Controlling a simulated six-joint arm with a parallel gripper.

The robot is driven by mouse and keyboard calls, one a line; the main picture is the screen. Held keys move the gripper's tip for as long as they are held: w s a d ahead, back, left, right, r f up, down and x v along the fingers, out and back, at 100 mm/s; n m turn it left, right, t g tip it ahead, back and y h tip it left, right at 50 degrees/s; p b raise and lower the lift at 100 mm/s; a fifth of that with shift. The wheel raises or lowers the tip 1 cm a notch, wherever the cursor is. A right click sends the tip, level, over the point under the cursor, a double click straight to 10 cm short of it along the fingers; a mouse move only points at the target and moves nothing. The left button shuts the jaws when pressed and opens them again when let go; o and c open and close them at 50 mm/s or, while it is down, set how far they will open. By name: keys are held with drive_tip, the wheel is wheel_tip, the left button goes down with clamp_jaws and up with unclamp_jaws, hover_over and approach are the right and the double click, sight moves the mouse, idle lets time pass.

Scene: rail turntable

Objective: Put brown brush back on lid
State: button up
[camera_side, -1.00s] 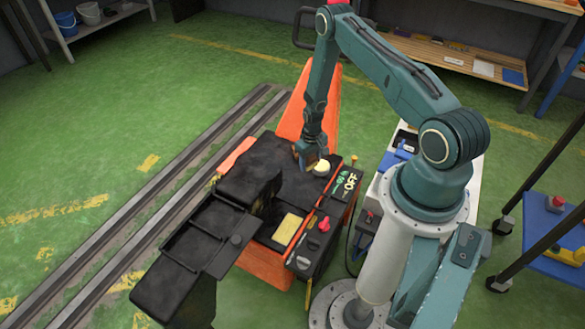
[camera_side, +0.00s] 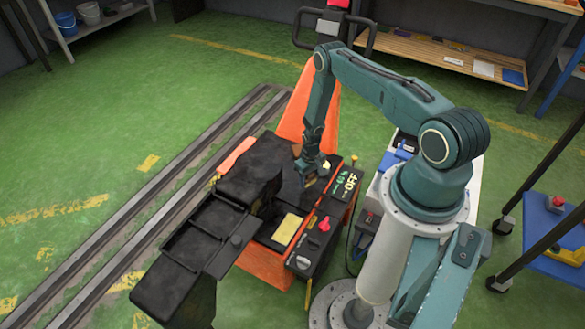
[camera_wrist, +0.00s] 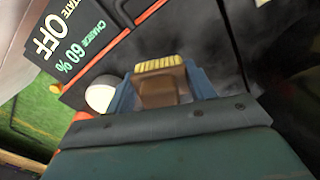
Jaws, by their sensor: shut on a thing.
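The brown brush (camera_wrist: 160,93) has a brown body and pale yellow bristles, and sits between the two blue fingers of my gripper (camera_wrist: 163,88) in the wrist view. My gripper is shut on it. In the side view my gripper (camera_side: 314,176) is low over the black top (camera_side: 265,232) of the orange and black machine, and the brush is mostly hidden there. I cannot tell whether the brush touches the surface, or which black part is the lid.
A pale round knob (camera_wrist: 100,96) is close beside the left finger. A panel (camera_side: 347,183) reading "OFF" lies to the right. A yellow pad (camera_side: 287,229) and a red knob (camera_side: 324,224) are nearer the camera. Rails (camera_side: 150,200) run along the left.

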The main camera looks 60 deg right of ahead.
sight(309, 183)
drive_tip(key=shift+f, duration=1.7)
drive_tip(key=shift+f, duration=0.15)
drive_tip(key=o, duration=1)
drive_tip(key=shift+o, duration=0.2)
drive_tip(key=shift+r, duration=6.15)
